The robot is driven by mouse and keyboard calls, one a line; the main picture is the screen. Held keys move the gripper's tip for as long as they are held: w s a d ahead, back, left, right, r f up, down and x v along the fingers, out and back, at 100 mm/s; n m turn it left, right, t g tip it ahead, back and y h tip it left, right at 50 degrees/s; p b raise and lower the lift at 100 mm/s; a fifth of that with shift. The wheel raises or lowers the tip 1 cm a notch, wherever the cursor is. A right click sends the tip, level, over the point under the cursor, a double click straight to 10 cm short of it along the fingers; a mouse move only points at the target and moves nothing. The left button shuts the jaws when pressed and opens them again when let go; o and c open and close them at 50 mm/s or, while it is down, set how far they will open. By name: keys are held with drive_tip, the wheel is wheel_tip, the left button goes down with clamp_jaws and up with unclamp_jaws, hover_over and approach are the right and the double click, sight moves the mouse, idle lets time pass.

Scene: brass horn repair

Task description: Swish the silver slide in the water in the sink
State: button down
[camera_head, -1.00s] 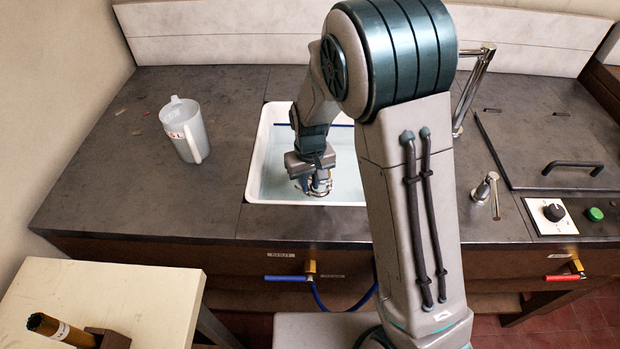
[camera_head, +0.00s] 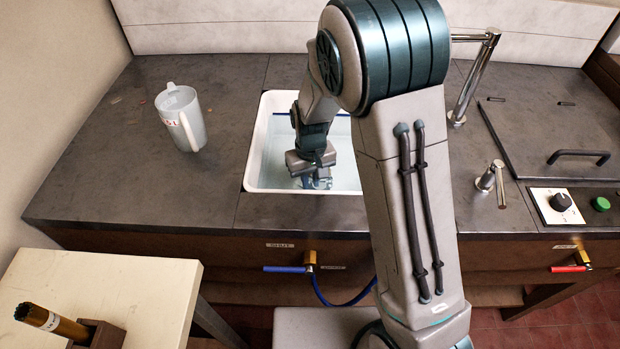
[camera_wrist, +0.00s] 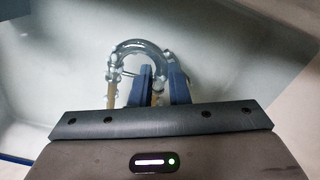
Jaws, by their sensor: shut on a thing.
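The white sink (camera_head: 252,165) is set in the dark counter and holds pale, clear water (camera_head: 345,172). My gripper (camera_head: 315,184) is down inside the sink, low near its front side. In the wrist view my gripper's blue fingers (camera_wrist: 160,88) are shut on the silver slide (camera_wrist: 140,47), whose bright curved bow shows beyond them. Brass-coloured tubes run down from the bow towards me. In the head view the slide is mostly hidden by my gripper and too small to make out well. The wrist view does not show clearly how deep the slide sits in the water.
A clear jug (camera_head: 185,118) stands on the counter left of the sink. A tall faucet (camera_head: 472,80) and a small tap (camera_head: 491,178) are to the right, beside a dark lid (camera_head: 560,130). A pale table (camera_head: 130,295) is at front left.

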drive_tip(key=shift+d, duration=1.4)
drive_tip(key=shift+a, duration=0.1)
drive_tip(key=shift+a, duration=1.45)
drive_tip(key=shift+d, duration=0.15)
drive_tip(key=shift+d+b, duration=0.3)
drive_tip(key=shift+d, duration=1.1)
drive_tip(key=shift+a, duration=0.1)
drive_tip(key=shift+a, duration=1.45)
drive_tip(key=shift+d, duration=0.15)
drive_tip(key=shift+d, duration=1.4)
